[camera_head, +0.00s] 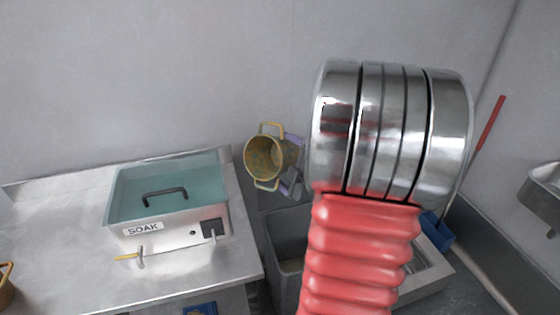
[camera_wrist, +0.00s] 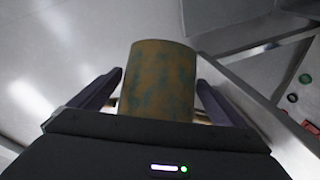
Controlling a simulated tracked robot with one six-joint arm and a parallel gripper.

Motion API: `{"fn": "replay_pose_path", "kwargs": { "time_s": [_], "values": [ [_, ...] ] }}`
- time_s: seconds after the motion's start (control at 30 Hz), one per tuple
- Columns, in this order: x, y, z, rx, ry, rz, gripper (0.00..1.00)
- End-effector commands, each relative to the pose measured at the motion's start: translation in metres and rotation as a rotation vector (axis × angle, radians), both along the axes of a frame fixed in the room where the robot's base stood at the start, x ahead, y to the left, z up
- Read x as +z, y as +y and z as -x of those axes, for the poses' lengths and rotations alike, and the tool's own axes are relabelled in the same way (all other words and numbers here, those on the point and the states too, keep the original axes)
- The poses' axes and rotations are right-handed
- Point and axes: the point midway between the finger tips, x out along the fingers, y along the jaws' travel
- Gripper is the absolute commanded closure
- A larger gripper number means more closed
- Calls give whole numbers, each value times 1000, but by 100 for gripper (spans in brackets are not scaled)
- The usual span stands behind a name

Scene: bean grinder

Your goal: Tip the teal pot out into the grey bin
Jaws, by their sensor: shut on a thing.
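The pot (camera_head: 264,158) has two yellowish handles and a stained mustard-brown body. Its teal shows only as patches in the wrist view (camera_wrist: 160,75). My gripper (camera_head: 289,172), with purple fingers, is shut on it and holds it in the air. The pot is tilted, with its open mouth toward the head camera; I see no clear contents inside. The grey bin (camera_head: 286,238) stands on the floor below and slightly right of the pot, partly hidden by my red arm. Something pale shows low inside the bin.
A steel counter (camera_head: 60,240) at left carries a tank marked SOAK (camera_head: 165,230), holding teal liquid and a dark handle. A coppery vessel (camera_head: 5,288) is at the left edge. A blue dustpan-like thing (camera_head: 437,229) and a steel basin (camera_head: 543,195) are at right.

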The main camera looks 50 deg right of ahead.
Motion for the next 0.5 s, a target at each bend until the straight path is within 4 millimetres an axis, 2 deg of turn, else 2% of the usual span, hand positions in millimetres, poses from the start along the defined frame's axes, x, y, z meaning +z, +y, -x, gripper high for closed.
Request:
{"fn": "replay_pose_path", "kwargs": {
  "time_s": [0.5],
  "values": [
    [7,-7,-2,2,34,-239,40]
  ]
}}
